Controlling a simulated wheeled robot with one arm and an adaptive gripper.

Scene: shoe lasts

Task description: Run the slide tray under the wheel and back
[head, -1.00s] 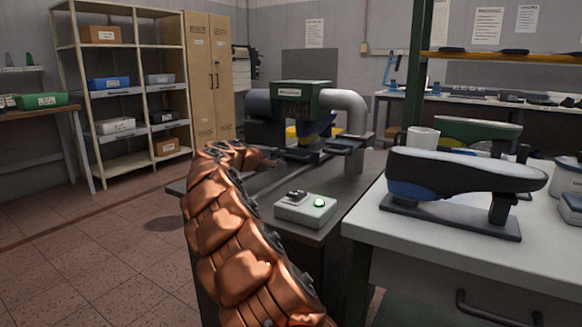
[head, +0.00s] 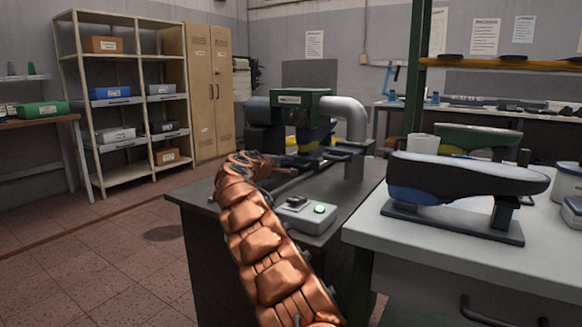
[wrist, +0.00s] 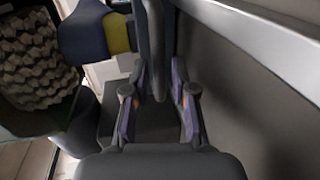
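The grinding machine (head: 302,103), with a green housing, stands on a dark bench. Its pale textured wheel (wrist: 38,62) shows at left in the wrist view. A blue and yellow piece sits beneath the housing (head: 312,136) and beside the wheel in the wrist view (wrist: 85,35). The slide tray is not clearly made out. My gripper (wrist: 158,78) has its fingers parted on either side of a dark bar (wrist: 153,35); whether they press on it is unclear. In the head view my gripper is small and partly hidden at the machine's front.
A grey duct (head: 352,112) bends down at right. A white-topped table (head: 370,235) bearing a large shoe-shaped device (head: 465,180) is at right. Open floor lies left.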

